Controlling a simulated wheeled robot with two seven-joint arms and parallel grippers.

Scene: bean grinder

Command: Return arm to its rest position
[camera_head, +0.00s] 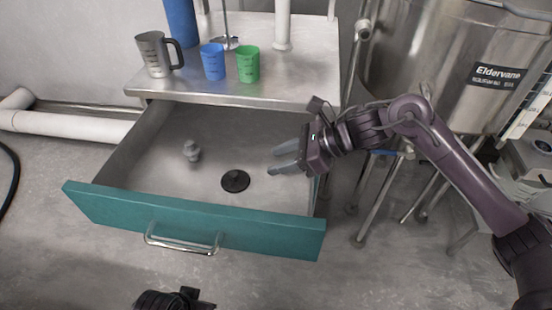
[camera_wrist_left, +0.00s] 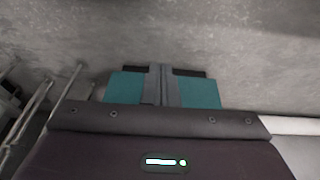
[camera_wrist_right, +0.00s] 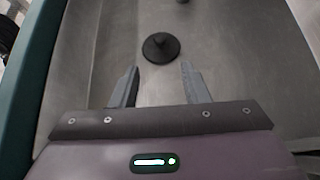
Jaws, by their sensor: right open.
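My right arm reaches in from the right in the head view. Its gripper (camera_head: 271,161) is open and empty over the right part of the open drawer (camera_head: 190,233). In the right wrist view the fingers (camera_wrist_right: 156,78) stand apart, with a black round piece (camera_wrist_right: 160,47) lying on the drawer floor beyond them. That black piece (camera_head: 235,181) shows left of the gripper in the head view, apart from it. My left gripper (camera_wrist_left: 161,82) has its fingers together with nothing seen between them. In the head view only a dark part of my left arm shows at the bottom edge.
A small grey piece (camera_head: 191,150) lies in the drawer. A metal jug (camera_head: 154,55), blue cup (camera_head: 213,62), green cup (camera_head: 248,65) and blue cylinder (camera_head: 181,22) stand on the metal top (camera_head: 285,88). A steel tank (camera_head: 450,60) stands on legs at right.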

